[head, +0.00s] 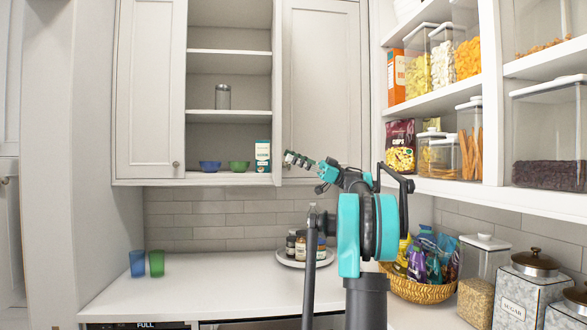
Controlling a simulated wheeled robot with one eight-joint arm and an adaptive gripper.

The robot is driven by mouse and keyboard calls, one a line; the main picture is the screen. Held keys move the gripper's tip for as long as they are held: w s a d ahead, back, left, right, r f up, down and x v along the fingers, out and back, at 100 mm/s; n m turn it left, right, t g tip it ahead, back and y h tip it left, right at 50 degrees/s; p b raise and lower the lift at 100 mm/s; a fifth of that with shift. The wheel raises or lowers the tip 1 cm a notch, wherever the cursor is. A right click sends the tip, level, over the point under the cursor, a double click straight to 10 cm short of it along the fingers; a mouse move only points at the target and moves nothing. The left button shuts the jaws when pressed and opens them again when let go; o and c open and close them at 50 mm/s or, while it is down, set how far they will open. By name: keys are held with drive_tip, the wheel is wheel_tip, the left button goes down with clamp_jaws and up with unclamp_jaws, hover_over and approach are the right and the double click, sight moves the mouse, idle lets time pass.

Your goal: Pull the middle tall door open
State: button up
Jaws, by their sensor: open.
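The white upper cabinet shows a tall left panel door (152,85) with a small round knob (175,164) at its lower right corner. In the middle is an uncovered bay with shelves (230,120). A tall right panel door (322,80) looks shut, and no knob of it shows. I cannot tell which panel is the middle tall door. My gripper (298,160) is open with nothing seen in it. In the picture it lies over the lower left part of the right panel. Whether it touches the panel cannot be told.
Bowls (239,167), a carton (262,156) and a grey canister (223,97) stand in the bay. Below, the counter (215,285) holds two cups (156,263), a tray of jars (285,257) and a basket (410,288). Stocked shelves (440,100) close off the right.

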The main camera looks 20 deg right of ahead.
wheel_tip(320, 180, up, 7)
drive_tip(key=shift+f, duration=0.15)
idle(0.5)
